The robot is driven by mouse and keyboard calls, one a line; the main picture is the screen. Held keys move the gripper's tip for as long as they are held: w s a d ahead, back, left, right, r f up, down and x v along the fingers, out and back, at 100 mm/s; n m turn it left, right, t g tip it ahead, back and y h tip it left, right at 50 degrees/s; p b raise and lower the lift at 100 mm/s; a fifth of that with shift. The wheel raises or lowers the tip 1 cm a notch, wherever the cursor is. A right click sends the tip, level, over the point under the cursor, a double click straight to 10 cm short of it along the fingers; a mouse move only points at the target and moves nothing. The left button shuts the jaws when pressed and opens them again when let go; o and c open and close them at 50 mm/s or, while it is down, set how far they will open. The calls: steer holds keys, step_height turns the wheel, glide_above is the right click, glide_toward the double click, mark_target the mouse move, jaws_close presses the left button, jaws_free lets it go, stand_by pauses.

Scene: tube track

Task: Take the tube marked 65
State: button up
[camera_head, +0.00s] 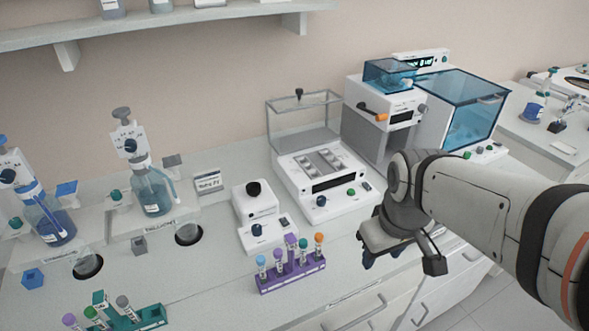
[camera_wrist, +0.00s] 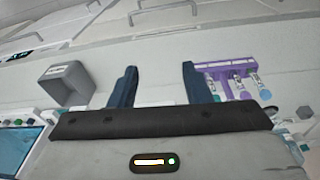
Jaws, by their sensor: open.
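A purple rack (camera_head: 291,275) holds several upright capped tubes near the front edge of the bench. Their caps are light blue, purple and orange, among others. The tubes carry small labels, but I cannot read any number, so I cannot tell which one is marked 65. The purple rack also shows in the wrist view (camera_wrist: 225,65), just right of my fingers. My gripper (camera_wrist: 158,85) is open and empty, with its two dark blue fingers apart. In the head view my gripper (camera_head: 383,258) is to the right of the purple rack, near the bench edge.
A green rack (camera_head: 137,319) with several tubes stands at the front left. A small white mixer (camera_head: 255,203) and a white instrument with a clear frame (camera_head: 322,180) stand behind the purple rack. Bottles (camera_head: 152,190) stand at the left. Bench between the racks is clear.

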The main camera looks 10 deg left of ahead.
steer(key=w+a+n+g, duration=0.1)
steer(key=w+a+n, duration=0.3)
steer(key=a+n, duration=0.7)
steer(key=n, duration=1.2)
glide_above(278, 252)
steer(key=shift+d+f+g, duration=0.1)
steer(key=shift+f+g, duration=0.3)
steer(key=shift+f, duration=0.6)
steer(key=shift+a+f, duration=0.2)
steer(key=shift+f, duration=0.2)
step_height(278, 252, down, 7)
steer(key=shift+r, duration=0.15)
steer(key=shift+c, duration=0.5)
steer(key=c, duration=0.8)
